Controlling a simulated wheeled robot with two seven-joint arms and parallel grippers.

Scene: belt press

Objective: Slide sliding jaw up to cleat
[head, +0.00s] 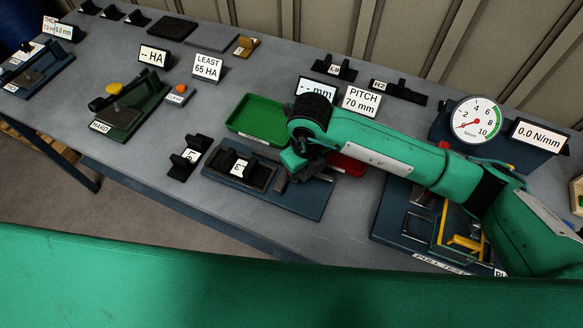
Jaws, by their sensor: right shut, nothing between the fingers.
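A dark blue fixture plate (300,205) lies near the table's front edge. A black cleated piece with a white label (240,170) sits on its left part. A small grey metal part (281,183) shows just right of that piece; I cannot tell for sure whether it is the sliding jaw. My right gripper (308,172) points down over the plate, right of the black piece. It is shut and appears empty. My own wrist hides much of the plate's right side, so contact with the jaw cannot be seen. My left gripper is not in view.
A green tray (240,130) and a partly hidden red tray (347,165) lie behind the fixture. Another black cleated piece (190,157) stands to its left. The pull tester (400,235) and dial gauge (477,121) are at right.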

